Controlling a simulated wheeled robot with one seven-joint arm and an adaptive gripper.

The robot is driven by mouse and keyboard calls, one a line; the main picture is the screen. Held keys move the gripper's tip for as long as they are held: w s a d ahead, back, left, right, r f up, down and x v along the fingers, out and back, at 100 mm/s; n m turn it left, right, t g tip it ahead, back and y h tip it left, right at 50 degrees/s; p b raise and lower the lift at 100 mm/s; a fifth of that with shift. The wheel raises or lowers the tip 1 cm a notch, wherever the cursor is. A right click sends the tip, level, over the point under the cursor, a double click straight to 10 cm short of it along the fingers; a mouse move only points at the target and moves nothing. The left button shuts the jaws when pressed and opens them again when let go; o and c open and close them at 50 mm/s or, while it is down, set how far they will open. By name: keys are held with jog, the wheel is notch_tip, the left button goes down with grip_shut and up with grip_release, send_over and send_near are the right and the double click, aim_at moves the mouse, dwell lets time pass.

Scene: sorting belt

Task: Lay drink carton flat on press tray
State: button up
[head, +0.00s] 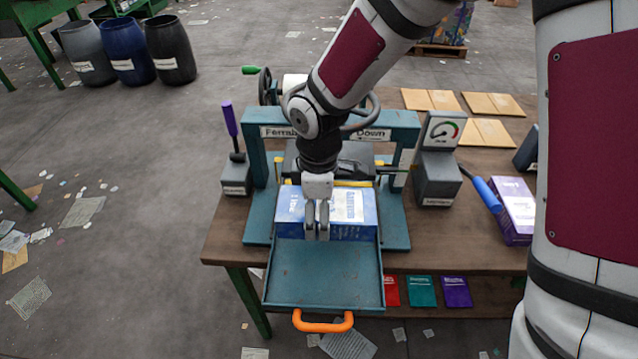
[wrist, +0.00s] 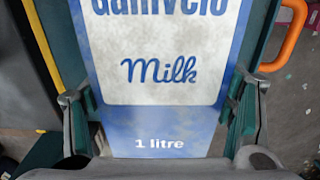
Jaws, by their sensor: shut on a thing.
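A blue and white milk carton (head: 352,207) lies lengthwise from left to right over the back part of the teal press tray (head: 322,277). My gripper (head: 317,224) comes down from above and is shut on the carton around its middle. In the wrist view the carton (wrist: 165,60) fills the space between my two fingers, with "Milk" and "1 litre" on its upward face. I cannot tell whether its underside touches the tray. The tray is pulled out towards the front, with its orange handle (head: 323,322) at the near edge.
The press frame (head: 258,185) stands just behind the carton, with a purple lever (head: 230,120) on its left and a gauge box (head: 437,175) on its right. A purple carton (head: 517,208) lies at the table's right. The tray's front part is clear.

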jog(key=shift+w, duration=0.3)
jog(key=shift+w+f, duration=0.15)
notch_tip(320, 180, down, 6)
jog(key=b, duration=0.4)
jog(key=shift+b, duration=0.35)
jog(key=shift+f+b, duration=0.45)
jog(key=shift+b, duration=0.05)
jog(key=shift+f, duration=0.35)
jog(key=o, duration=1)
jog(key=shift+r, duration=0.1)
